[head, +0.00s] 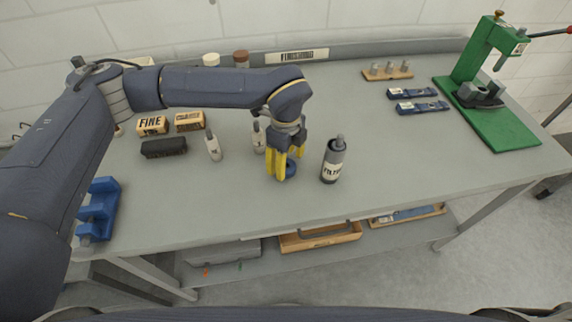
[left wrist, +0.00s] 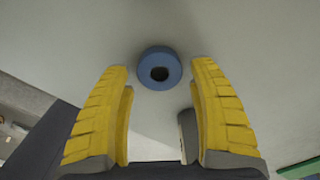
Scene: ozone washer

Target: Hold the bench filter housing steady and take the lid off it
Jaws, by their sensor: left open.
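The bench filter housing (head: 331,166) is a dark grey cylinder with a white label, standing upright on the bench. Its grey lid (head: 337,143) sits on top with a small knob. My left gripper (head: 288,166) is just left of the housing, pointing down, with yellow fingers apart and empty. A blue ring (head: 291,169) lies on the bench by the fingertips. In the left wrist view the ring (left wrist: 160,67) shows a dark hole and lies ahead of the gap between the open fingers (left wrist: 160,75). My right gripper is not in view.
Small labelled bottles (head: 213,146) and boxes (head: 152,125) stand to the left. A blue fixture (head: 100,208) is at the left front edge. A green press (head: 486,115) stands at the right.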

